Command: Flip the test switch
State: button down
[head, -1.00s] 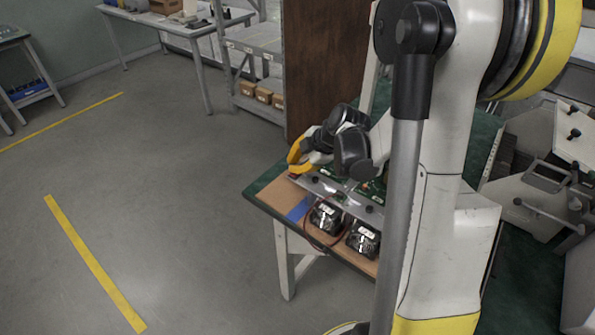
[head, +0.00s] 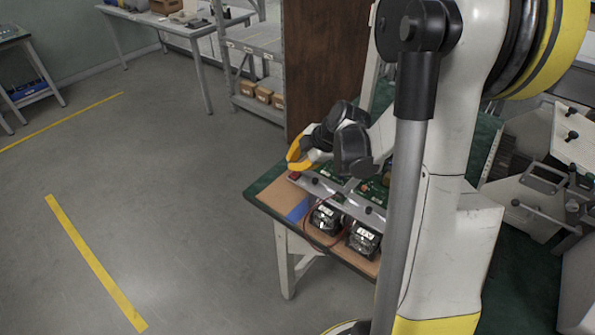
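My gripper (head: 298,156), with yellow fingers, is over the far left corner of the small workbench (head: 263,193). Its fingers appear just above a small red part (head: 294,176) at the left end of a metal rail (head: 325,190). I cannot tell whether they touch it or whether they are open or shut. Green circuit boards (head: 372,189) lie behind the rail, partly hidden by my arm. No part can be clearly made out as the test switch; the red part is too small to identify.
Two black boxed devices (head: 326,218) (head: 362,240) with a dark red cable stand at the bench's front, near a blue patch (head: 299,210). A brown panel (head: 326,65) stands behind. A grey machine (head: 545,190) is at right. The floor at left is clear.

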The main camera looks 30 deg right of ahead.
aim_at(293, 172)
jog(key=shift+s+a+r+p, duration=0.1)
jog(key=shift+a+r+p, duration=0.05)
jog(key=shift+r+p, duration=0.95)
jog(key=shift+a+r+p, duration=0.15)
jog(key=shift+r+p, duration=0.55)
jog(key=shift+r, duration=0.65)
